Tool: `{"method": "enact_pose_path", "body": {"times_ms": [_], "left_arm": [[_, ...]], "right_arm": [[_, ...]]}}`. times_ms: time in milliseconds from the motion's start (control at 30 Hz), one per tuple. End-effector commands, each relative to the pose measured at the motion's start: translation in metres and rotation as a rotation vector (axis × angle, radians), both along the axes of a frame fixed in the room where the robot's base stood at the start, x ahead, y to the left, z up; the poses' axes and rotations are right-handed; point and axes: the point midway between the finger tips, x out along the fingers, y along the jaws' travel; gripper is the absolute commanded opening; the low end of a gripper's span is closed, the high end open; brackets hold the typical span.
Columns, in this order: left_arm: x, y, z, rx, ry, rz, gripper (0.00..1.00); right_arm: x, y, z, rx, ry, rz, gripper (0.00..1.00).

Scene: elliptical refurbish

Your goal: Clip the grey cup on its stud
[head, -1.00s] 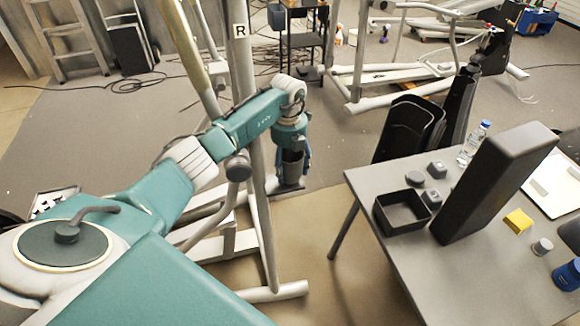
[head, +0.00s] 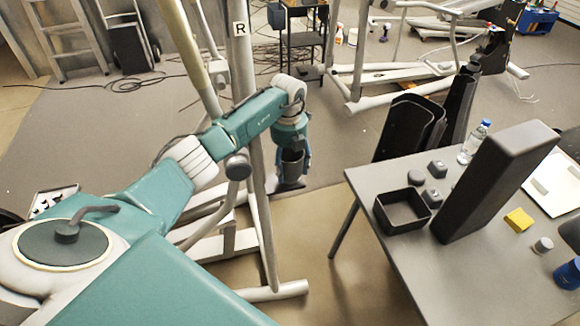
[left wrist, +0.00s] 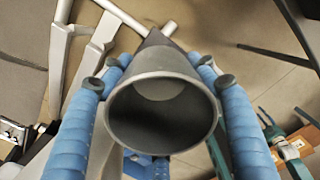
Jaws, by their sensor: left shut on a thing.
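The grey cup (left wrist: 116,122) is between the blue fingers of my left gripper (left wrist: 160,90), which is shut on it. In the left wrist view its round open mouth faces the camera. In the head view the cup (head: 292,163) shows dark between the fingers of my left gripper (head: 293,170), beside the grey upright of the elliptical frame (head: 246,100). A round grey end piece (head: 238,166) sits on that frame, left of the gripper. I cannot tell which part is the stud, or whether the cup touches anything. My right gripper is not in view.
A grey table (head: 395,250) stands at the right. It bears an open black tray (head: 387,224), a tall dark box (head: 490,185), a yellow block (head: 518,220) and a bottle (head: 473,143). Bare floor lies between table and frame.

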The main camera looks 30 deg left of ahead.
Motion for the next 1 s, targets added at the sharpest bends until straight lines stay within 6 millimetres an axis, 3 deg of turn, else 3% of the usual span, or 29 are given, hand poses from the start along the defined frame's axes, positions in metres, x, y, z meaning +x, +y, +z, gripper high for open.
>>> {"method": "enact_pose_path", "body": {"times_ms": [1000], "left_arm": [[0.0,0.0,-0.012,0.0,0.0,0.0,0.34]], "right_arm": [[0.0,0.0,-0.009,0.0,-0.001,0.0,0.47]]}}
